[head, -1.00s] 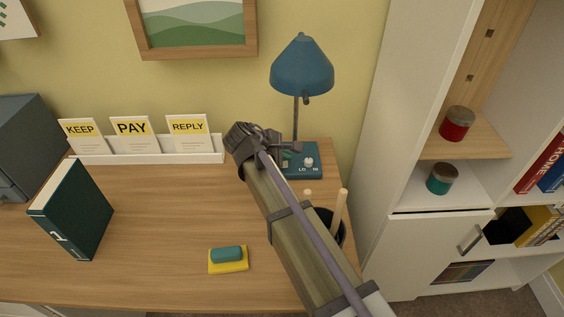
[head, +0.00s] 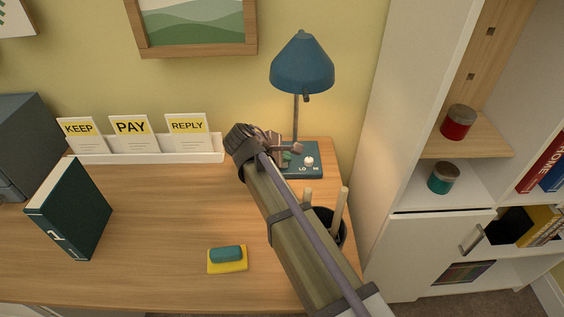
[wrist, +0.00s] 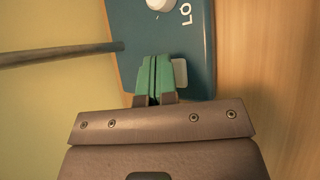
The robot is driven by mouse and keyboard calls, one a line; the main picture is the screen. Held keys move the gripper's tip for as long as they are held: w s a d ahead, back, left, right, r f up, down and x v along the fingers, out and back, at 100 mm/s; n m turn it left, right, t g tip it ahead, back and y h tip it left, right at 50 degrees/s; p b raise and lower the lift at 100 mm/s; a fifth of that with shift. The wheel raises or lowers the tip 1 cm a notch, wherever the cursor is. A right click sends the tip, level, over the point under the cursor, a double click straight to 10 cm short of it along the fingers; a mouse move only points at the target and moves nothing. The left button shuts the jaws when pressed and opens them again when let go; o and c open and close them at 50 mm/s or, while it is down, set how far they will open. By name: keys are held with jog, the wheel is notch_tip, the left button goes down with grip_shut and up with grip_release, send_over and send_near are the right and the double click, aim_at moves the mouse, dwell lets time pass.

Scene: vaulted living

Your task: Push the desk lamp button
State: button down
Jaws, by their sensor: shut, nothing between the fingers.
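The blue desk lamp (head: 301,66) stands at the back of the desk, its shade above my gripper. Its blue base (head: 313,172) carries a white knob (head: 309,161) with LO and HI lettering. My gripper (head: 287,157) is over the left part of the base, partly hidden by my arm. In the wrist view, the green fingertips (wrist: 154,70) are shut and empty over the base. A pale button (wrist: 180,72) shows right beside them, partly covered; I cannot tell whether they touch it. Warm light falls on the base and gripper.
A dark pen cup (head: 325,222) with wooden sticks stands beside my arm. A letter rack (head: 150,158), a dark green binder (head: 76,212) and a sponge on a yellow pad (head: 228,262) are on the desk. A white shelf unit (head: 405,150) stands right.

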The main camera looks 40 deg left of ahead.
jog(key=shift+r+p, duration=0.4)
jog(key=shift+p, duration=0.05)
jog(key=shift+r, duration=0.1)
notch_tip(320, 180, up, 6)
jog(key=p, duration=0.6)
